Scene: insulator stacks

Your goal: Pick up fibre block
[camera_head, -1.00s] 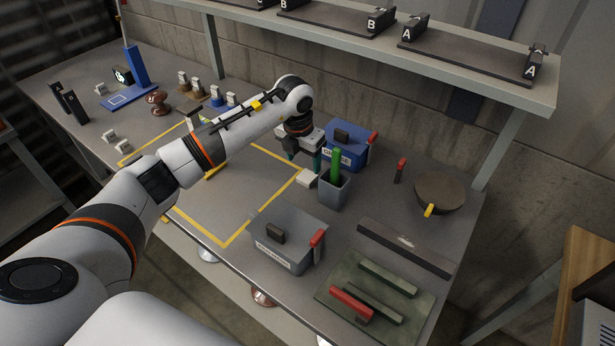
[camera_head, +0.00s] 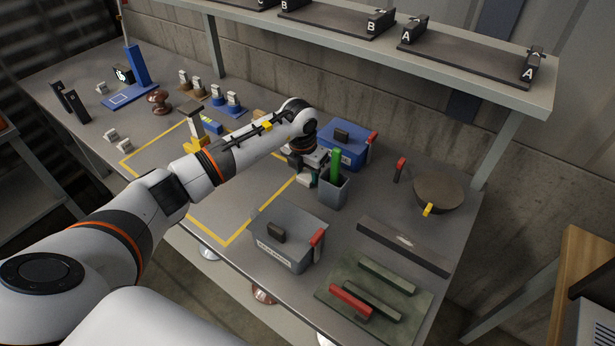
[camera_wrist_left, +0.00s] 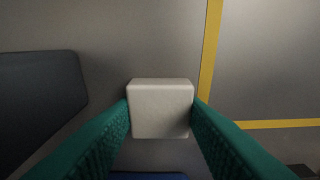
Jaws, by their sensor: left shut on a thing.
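The fibre block (camera_wrist_left: 160,107) is a pale, squarish block with rounded corners. In the left wrist view it sits between the two green finger pads of my left gripper (camera_wrist_left: 161,115), which touch its sides. In the head view my left gripper (camera_head: 306,180) is low over the bench, beside the grey cup with the green item. The block is mostly hidden there by the gripper. My left gripper is shut on the block. I cannot tell whether the block is clear of the bench. My right gripper is not in view.
A blue box (camera_head: 344,151) is behind, and a grey lidded box (camera_head: 285,245) is in front. The yellow-outlined area (camera_head: 226,240) to the left has free room.

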